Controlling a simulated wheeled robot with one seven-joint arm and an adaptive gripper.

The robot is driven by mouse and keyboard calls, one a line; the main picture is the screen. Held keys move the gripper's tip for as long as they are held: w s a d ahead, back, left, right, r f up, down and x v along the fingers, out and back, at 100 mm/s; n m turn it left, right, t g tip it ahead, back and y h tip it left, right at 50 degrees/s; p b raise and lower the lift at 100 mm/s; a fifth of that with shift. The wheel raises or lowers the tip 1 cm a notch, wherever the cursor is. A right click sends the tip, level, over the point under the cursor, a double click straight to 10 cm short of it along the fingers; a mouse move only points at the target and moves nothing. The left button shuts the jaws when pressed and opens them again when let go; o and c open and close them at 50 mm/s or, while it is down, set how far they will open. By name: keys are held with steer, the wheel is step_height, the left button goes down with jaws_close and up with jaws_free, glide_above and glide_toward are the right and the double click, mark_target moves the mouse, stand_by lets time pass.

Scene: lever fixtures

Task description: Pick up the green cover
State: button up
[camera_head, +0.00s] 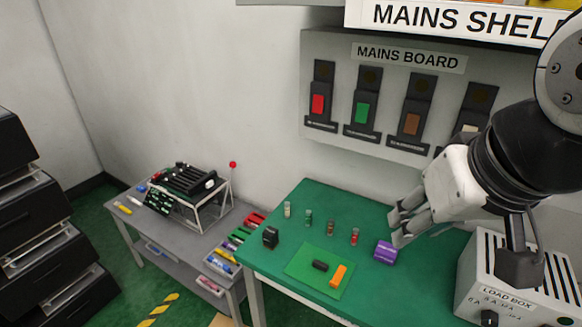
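A green cover (361,113) sits on the second fixture from the left on the grey mains board (320,50). It lies between a red cover (318,104) and a brown cover (411,124). My gripper (396,225) is at the right, above the green table and below the board, pointing left. Its fingers look apart and nothing shows between them. It is clear of the green cover, which is to its upper left. A purple block (386,251) is just below the fingertips in the picture; I cannot tell the gap.
The green table (290,215) holds a light green mat (304,276) with black and orange blocks, and several small cylinders. A load box (490,285) stands at the right. A grey side table (150,225) is at the left. A MAINS SHELF sign (450,20) overhangs the board.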

steer(key=w+a+f+m+g+y+b, duration=0.1)
steer(key=w+f+m+g+b, duration=0.1)
steer(key=w+f+m, duration=0.35)
steer(key=m+g+h+b, duration=0.1)
steer(key=m+g+b, duration=0.25)
steer(key=m, duration=1.55)
glide_above(321, 263)
step_height(321, 263, down, 20)
steer(key=f, duration=0.2)
steer(key=f+b, duration=0.1)
steer(key=f, duration=0.4)
steer(key=shift+w+d+f+b, duration=0.2)
steer(key=shift+w+b, duration=0.05)
steer(key=shift+b, duration=0.15)
steer(key=shift+s+a+f, duration=0.15)
steer(key=shift+s+f, duration=0.05)
steer(key=shift+f, duration=1.25)
steer(key=shift+s+a+f, duration=0.1)
steer(key=shift+s+f, duration=0.05)
steer(key=shift+f, duration=1.3)
jaws_close()
